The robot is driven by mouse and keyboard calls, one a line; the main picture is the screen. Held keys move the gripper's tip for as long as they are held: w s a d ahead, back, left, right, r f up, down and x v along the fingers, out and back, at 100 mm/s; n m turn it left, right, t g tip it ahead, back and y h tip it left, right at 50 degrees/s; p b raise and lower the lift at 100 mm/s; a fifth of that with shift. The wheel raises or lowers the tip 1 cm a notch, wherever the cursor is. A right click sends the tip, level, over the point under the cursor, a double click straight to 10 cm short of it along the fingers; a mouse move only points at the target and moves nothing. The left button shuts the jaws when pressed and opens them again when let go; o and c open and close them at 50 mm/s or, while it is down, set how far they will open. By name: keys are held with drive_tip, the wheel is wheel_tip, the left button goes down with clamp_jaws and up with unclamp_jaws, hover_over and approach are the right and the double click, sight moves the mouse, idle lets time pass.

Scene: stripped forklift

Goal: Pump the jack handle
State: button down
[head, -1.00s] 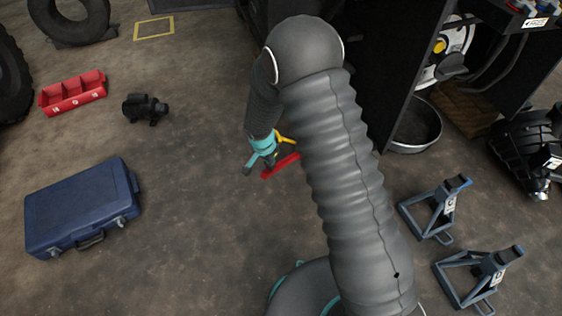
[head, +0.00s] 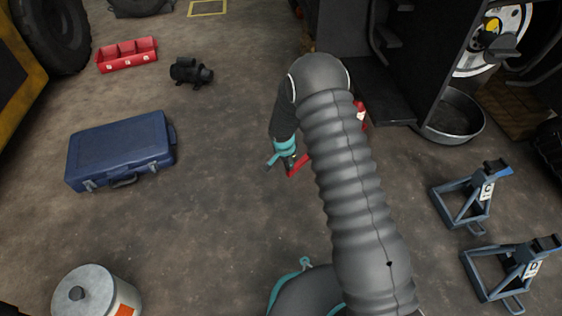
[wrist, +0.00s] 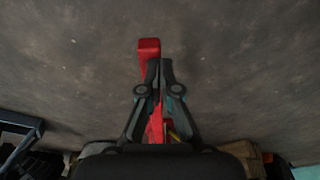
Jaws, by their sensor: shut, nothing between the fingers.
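The red jack handle (head: 297,165) shows in part in the head view, just beside my gripper (head: 286,163). The rest of the jack is mostly hidden behind my arm, with a bit of red jack body (head: 360,113) showing to the right of it. In the wrist view the red handle (wrist: 149,48) runs up the middle, its end beyond the fingertips. My gripper (wrist: 159,66) is shut with nothing between its fingers. The fingers overlap the handle in the picture; I cannot tell whether they touch it.
Two jack stands (head: 470,199) (head: 510,272) stand at the right. A round pan (head: 453,122) lies by the forklift's dark frame (head: 398,95). A blue case (head: 122,148), a red tray (head: 127,55) and a pot-like canister (head: 97,293) are at the left.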

drive_tip(key=shift+s+d+f, duration=0.1)
drive_tip(key=shift+d+f, duration=0.4)
drive_tip(key=shift+f, duration=0.3)
drive_tip(key=shift+d+f, duration=0.25)
drive_tip(key=shift+d, duration=0.15)
drive_tip(key=shift+a+r, duration=0.1)
drive_tip(key=shift+a, duration=0.1)
drive_tip(key=shift+r, duration=0.35)
drive_tip(key=r, duration=0.3)
drive_tip(key=r+p, duration=0.1)
drive_tip(key=shift+a+r, duration=0.15)
drive_tip(key=shift+a, duration=0.1)
drive_tip(key=s+a+r, duration=0.4)
drive_tip(key=s+r, duration=0.1)
drive_tip(key=r, duration=0.1)
drive_tip(key=shift+r, duration=0.15)
drive_tip(key=shift+w, duration=0.1)
